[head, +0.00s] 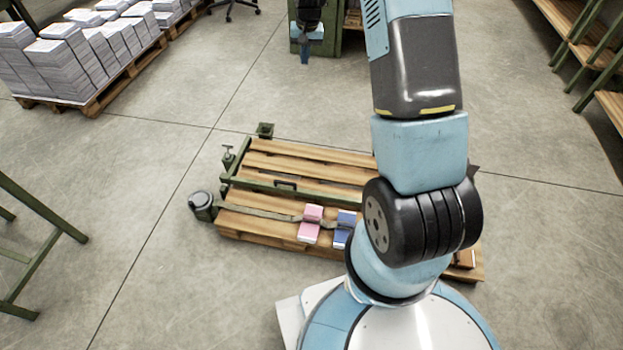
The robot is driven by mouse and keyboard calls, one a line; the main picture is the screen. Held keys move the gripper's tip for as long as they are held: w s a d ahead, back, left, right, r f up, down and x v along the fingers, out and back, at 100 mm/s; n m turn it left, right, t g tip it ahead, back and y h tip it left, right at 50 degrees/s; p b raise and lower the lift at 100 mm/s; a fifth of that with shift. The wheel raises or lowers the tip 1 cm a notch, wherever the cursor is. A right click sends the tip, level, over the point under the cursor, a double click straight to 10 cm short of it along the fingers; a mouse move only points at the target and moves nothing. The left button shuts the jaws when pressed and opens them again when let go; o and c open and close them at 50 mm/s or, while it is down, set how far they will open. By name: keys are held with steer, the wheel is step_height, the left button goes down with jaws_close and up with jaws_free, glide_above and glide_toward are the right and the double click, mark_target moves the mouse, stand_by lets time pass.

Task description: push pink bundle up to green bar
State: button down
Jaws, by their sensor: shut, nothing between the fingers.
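The pink bundle (310,235) lies on the front part of a low wooden pallet, with a grey-green strap (265,212) meeting its middle. The green bar (252,181) crosses the pallet behind the bundle, with bare slats between them, so the two are apart. The bar's right part is hidden behind my arm. My gripper (305,60) hangs at the top of the head view, far beyond the pallet and well away from the bundle. Its narrow fingertips are together and hold nothing.
A blue bundle (342,237) lies just right of the pink one, and a brown item (464,259) sits at the pallet's right end. A dark round reel (202,201) is at the left corner. Paper stacks (60,65) stand back left.

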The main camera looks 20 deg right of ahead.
steer(key=w+f, duration=0.2)
steer(key=f, duration=0.6)
steer(key=w+f, duration=0.2)
steer(key=f, duration=0.6)
steer(key=m+g, duration=0.3)
glide_toward(311, 218)
steer(key=shift+y, duration=0.3)
steer(key=f, duration=0.6)
steer(key=shift+s, duration=0.35)
steer(key=shift+w+d+f, duration=0.1)
steer(key=shift+f, duration=0.55)
steer(key=shift+w, duration=0.1)
